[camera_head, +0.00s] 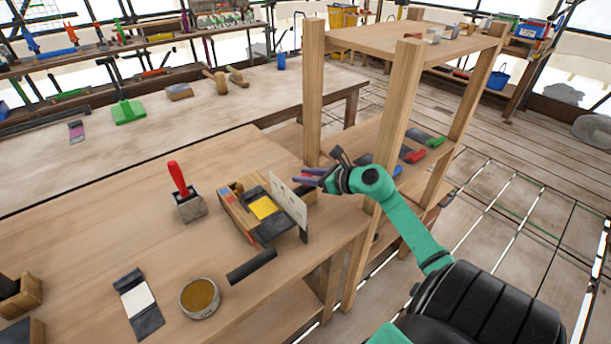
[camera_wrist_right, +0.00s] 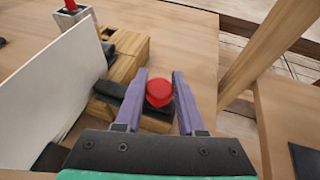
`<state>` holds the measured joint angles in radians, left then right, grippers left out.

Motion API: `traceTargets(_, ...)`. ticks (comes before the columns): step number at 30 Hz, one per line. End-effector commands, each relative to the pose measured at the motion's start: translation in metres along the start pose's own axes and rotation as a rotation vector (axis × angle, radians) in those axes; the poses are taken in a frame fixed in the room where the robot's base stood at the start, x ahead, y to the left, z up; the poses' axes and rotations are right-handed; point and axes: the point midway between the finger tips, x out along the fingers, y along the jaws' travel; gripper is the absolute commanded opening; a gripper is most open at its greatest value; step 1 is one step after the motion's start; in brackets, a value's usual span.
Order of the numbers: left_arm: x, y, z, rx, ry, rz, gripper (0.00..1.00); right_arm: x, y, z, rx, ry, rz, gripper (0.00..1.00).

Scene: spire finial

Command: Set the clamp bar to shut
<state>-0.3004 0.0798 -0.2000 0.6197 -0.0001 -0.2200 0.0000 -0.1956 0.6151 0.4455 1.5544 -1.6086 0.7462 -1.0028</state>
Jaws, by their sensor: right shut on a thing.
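A wooden fixture (camera_head: 237,212) with dark parts and a yellow patch stands near the table's right edge, a pale upright plate (camera_head: 288,200) at its right side. In the right wrist view, a dark bar (camera_wrist_right: 112,90), seemingly the clamp bar, lies across the fixture's wooden block (camera_wrist_right: 130,48) and has a round red knob (camera_wrist_right: 159,92) at its end. My right gripper (camera_wrist_right: 159,78) has its purple fingers on either side of the knob and is shut on it. In the head view, my right gripper (camera_head: 308,178) is just behind the plate, which hides the knob. My left gripper is not in view.
A red-handled tool (camera_head: 180,180), a round tin (camera_head: 200,298), a dark cylinder (camera_head: 252,267) and a dark-and-white flat item (camera_head: 138,303) are on the table. A wooden shelf post (camera_head: 395,115) stands close to my right arm. The table's left middle is clear.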

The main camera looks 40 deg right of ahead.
Motion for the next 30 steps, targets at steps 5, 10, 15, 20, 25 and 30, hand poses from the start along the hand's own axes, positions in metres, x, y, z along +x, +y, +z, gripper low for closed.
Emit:
traceTargets(5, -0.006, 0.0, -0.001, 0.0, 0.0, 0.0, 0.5, 0.001, 0.007, 0.003, 0.0, 0.002, 0.001, 0.0)
traceTargets(10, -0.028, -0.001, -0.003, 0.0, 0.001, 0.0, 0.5, 0.008, 0.043, 0.01, -0.002, 0.004, 0.003, 0.0)
traceTargets(15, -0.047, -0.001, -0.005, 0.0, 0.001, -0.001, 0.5, 0.017, 0.076, 0.012, 0.0, 0.003, 0.001, 0.0)
traceTargets(20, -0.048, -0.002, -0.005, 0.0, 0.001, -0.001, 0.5, 0.021, 0.087, 0.009, -0.001, 0.001, 0.001, 0.0)
traceTargets(25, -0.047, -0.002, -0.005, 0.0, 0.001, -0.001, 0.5, 0.021, 0.087, 0.008, 0.0, 0.001, 0.002, 0.0)
traceTargets(30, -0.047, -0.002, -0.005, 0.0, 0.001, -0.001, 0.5, 0.021, 0.087, 0.008, 0.0, 0.001, 0.002, 0.69)
